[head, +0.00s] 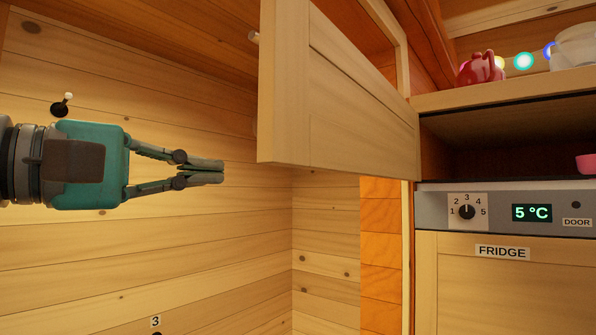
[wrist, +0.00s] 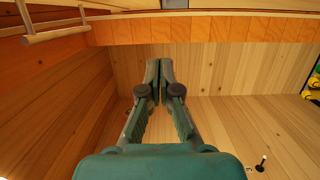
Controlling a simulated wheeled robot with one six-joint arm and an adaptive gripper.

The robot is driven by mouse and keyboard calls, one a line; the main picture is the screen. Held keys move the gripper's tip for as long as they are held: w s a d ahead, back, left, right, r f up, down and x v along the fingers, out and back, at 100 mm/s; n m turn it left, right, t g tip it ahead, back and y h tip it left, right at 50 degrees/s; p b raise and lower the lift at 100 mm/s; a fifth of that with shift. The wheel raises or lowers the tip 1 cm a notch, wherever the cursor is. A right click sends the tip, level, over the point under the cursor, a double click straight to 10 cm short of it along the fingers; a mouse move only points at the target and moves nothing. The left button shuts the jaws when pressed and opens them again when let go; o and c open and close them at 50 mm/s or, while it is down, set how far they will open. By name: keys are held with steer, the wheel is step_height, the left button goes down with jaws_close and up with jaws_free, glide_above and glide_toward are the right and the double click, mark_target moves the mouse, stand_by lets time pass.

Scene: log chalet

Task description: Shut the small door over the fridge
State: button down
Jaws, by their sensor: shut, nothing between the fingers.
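The small door (head: 340,100) is pale wood with a recessed panel. It stands wide open in the head view, attached at its right side beside the dark open compartment (head: 510,135) over the fridge (head: 510,285). Its free edge points to the left and towards me. A bit of handle (head: 254,37) sticks out past that edge; a bar handle (wrist: 58,36) shows at the upper left in the wrist view. My gripper (head: 222,171) is shut and empty, pointing right, just left of the door's lower free corner with a visible gap. Its fingertips (wrist: 159,68) meet in the wrist view.
The fridge's control panel (head: 467,211) has a dial and a lit display. A shelf above the compartment holds a red teapot (head: 480,68) and a clear bowl (head: 577,46). A pink item (head: 586,164) sits inside the compartment. A plank wall (head: 200,270) lies behind my gripper.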

steer(key=w+d, duration=0.3)
steer(key=d, duration=0.8)
steer(key=shift+w+r, duration=0.2)
steer(key=shift+w, duration=0.15)
